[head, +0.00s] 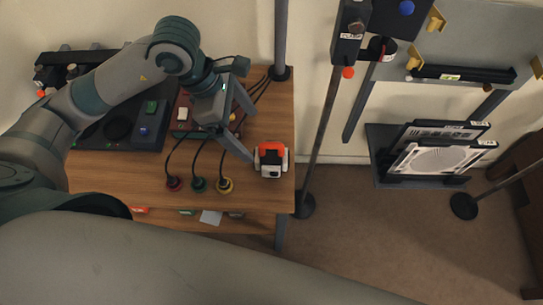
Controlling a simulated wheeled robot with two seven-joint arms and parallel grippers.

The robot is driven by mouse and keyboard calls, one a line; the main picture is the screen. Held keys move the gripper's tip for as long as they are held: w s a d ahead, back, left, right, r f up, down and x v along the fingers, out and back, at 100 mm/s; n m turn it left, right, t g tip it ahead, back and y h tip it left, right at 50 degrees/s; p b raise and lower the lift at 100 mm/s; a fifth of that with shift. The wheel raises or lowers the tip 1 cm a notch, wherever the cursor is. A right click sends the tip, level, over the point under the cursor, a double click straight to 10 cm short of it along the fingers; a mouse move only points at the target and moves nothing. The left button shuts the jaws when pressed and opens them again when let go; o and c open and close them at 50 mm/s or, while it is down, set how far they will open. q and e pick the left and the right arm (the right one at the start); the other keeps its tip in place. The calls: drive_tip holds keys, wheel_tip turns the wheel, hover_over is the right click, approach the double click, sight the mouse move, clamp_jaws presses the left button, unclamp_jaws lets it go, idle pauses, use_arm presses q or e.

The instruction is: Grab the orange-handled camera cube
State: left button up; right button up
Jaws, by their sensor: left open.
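The camera cube (270,171) is a small white block with a dark front and an orange handle on top. It sits on the wooden table near its right edge. My left gripper (252,134) is open and empty, with its two fingers spread. It is just up and left of the cube, and the lower fingertip appears close to the cube's left side. I cannot tell whether they touch. My right gripper is out of view.
Red, green and yellow round plugs (199,184) with black cables stand left of the cube. A dark panel (118,130) lies further left. A pole stand (303,205) rises right of the table, and a rack with framed panels (440,154) stands further right.

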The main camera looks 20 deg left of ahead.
sight(270, 154)
use_arm(q)
drive_tip(key=p+x, duration=0.2)
drive_tip(key=x, duration=0.6)
drive_tip(key=shift+d+f, duration=0.15)
drive_tip(key=shift+w+d+f, duration=0.1)
drive_tip(key=shift+w+f, duration=0.05)
drive_tip(key=shift+f, duration=0.3)
drive_tip(key=shift+w+d+f+p, duration=0.1)
drive_tip(key=shift+d+f+p, duration=0.2)
drive_tip(key=shift+p, duration=0.4)
drive_tip(key=p+x, duration=0.1)
drive_tip(key=x, duration=0.2)
drive_tip(key=shift+w+f+p, duration=0.25)
drive_tip(key=shift+f+p, duration=0.15)
drive_tip(key=shift+d+f, duration=0.1)
drive_tip(key=shift+f, duration=0.15)
drive_tip(key=shift+w, duration=0.1)
drive_tip(key=c, duration=1.6)
